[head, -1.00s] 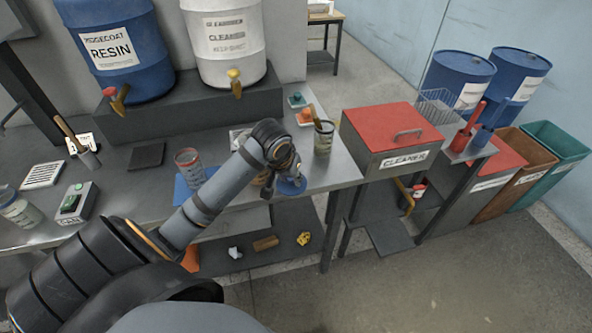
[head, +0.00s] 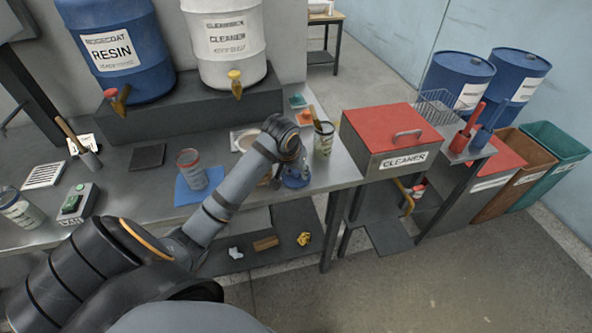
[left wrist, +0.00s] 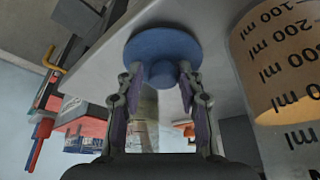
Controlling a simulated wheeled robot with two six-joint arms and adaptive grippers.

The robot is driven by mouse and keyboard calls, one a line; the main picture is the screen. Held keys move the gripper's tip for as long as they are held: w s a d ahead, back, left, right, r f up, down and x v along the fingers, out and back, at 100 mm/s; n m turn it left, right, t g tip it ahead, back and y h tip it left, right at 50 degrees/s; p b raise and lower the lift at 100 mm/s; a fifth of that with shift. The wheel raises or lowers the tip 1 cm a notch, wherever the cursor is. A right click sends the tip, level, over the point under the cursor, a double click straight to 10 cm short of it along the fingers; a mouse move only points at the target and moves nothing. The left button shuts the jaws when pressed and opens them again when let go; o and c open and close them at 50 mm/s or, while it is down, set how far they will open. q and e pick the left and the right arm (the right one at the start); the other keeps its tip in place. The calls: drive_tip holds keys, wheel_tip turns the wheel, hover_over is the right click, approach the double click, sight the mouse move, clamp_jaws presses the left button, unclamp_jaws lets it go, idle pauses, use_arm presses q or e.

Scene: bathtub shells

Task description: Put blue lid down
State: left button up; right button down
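The blue lid (left wrist: 160,44) is a round disc with a knob. My left gripper (left wrist: 162,75) has its fingers on both sides of the knob and appears shut on it. In the head view the lid (head: 297,178) shows near the front edge of the workbench (head: 335,175), partly covered by my left wrist. I cannot tell whether the lid touches the bench. My right gripper is not in view.
A graduated cup (left wrist: 285,60) stands close by in the left wrist view. A cup with sticks (head: 323,142) stands behind the lid. Another cup (head: 190,170) stands on a blue mat (head: 212,178). The red-lidded cleaner box (head: 390,150) is to the right.

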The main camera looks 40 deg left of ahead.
use_arm(q)
drive_tip(key=a+v, duration=0.1)
drive_tip(key=v, duration=1.1)
drive_tip(key=shift+d+r+p, duration=0.15)
drive_tip(key=shift+d+p, duration=0.3)
drive_tip(key=s+d+f+m+g, duration=0.15)
drive_tip(key=s+d+f, duration=0.25)
drive_tip(key=s+f, duration=0.5)
drive_tip(key=s+d+f+m+t, duration=0.1)
drive_tip(key=s+d+f+m, duration=0.15)
drive_tip(key=s+f, duration=0.6)
wheel_tip(320, 180, down, 30)
drive_tip(key=s+a+n+g, duration=0.1)
drive_tip(key=a+g, duration=0.1)
drive_tip(key=s+a+f, duration=0.1)
drive_tip(key=s+f, duration=1.3)
drive_tip(key=s, duration=0.3)
drive_tip(key=shift+s+g, duration=0.35)
drive_tip(key=shift+s, duration=0.05)
